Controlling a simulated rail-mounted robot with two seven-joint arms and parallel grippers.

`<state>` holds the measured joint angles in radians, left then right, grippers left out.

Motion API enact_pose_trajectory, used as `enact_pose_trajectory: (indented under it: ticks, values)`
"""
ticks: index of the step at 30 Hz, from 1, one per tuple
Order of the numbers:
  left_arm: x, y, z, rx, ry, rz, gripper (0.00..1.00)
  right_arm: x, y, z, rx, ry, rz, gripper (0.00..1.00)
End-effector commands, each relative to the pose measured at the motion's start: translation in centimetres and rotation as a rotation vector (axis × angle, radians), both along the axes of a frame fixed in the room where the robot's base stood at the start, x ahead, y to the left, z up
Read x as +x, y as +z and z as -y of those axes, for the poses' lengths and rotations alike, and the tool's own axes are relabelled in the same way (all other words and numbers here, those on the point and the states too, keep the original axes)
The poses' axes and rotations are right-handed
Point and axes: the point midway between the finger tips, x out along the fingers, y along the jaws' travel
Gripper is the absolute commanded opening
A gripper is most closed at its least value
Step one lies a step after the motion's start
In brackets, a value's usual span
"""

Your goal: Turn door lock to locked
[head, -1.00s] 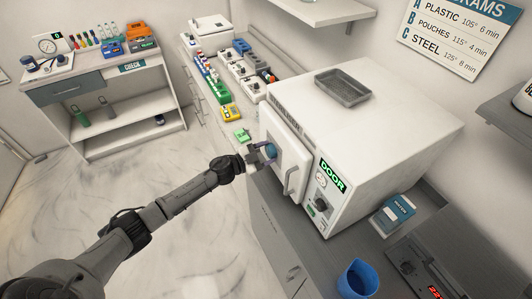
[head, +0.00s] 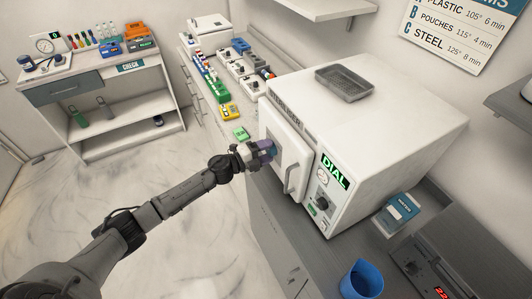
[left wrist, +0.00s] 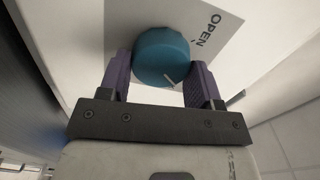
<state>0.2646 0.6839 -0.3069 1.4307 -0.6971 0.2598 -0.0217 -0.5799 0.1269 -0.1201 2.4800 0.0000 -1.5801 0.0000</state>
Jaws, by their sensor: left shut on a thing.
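The door lock is a round blue knob (left wrist: 162,50) on the door (head: 287,150) of the white sterilizer (head: 375,125). My left gripper (head: 266,149) is at the door's left side, its purple fingers on both sides of the knob. In the left wrist view the gripper (left wrist: 161,68) is shut on the knob. A pale pointer line on the knob points down and slightly right. The word OPEN (left wrist: 207,30) is on the plate beside it; any other label is hidden. A lit sign (head: 335,171) on the front reads DIAL. My right gripper is not seen.
A door handle (head: 294,181) and a small dial (head: 322,202) sit right of the knob. A metal tray (head: 344,84) lies on top. A blue cup (head: 361,279) stands at the lower right. The floor on the left is clear.

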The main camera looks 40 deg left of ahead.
Motion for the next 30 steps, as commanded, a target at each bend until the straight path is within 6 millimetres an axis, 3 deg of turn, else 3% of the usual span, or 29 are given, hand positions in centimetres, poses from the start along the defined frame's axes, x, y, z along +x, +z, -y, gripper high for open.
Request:
enact_pose_trajectory:
  ticks: [10, 27, 28, 30]
  values:
    - [0.00, -0.05, 0.02, 0.117, -0.001, 0.051, 0.34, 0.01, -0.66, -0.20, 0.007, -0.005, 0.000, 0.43]
    - [0.01, -0.03, 0.01, 0.141, -0.001, 0.060, 0.34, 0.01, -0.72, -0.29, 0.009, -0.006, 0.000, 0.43]
    - [0.01, -0.02, 0.01, 0.141, -0.001, 0.060, 0.60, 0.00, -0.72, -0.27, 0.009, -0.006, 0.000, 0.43]
    - [0.01, -0.03, 0.01, 0.141, 0.000, 0.060, 0.67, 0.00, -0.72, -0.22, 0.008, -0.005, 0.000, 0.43]
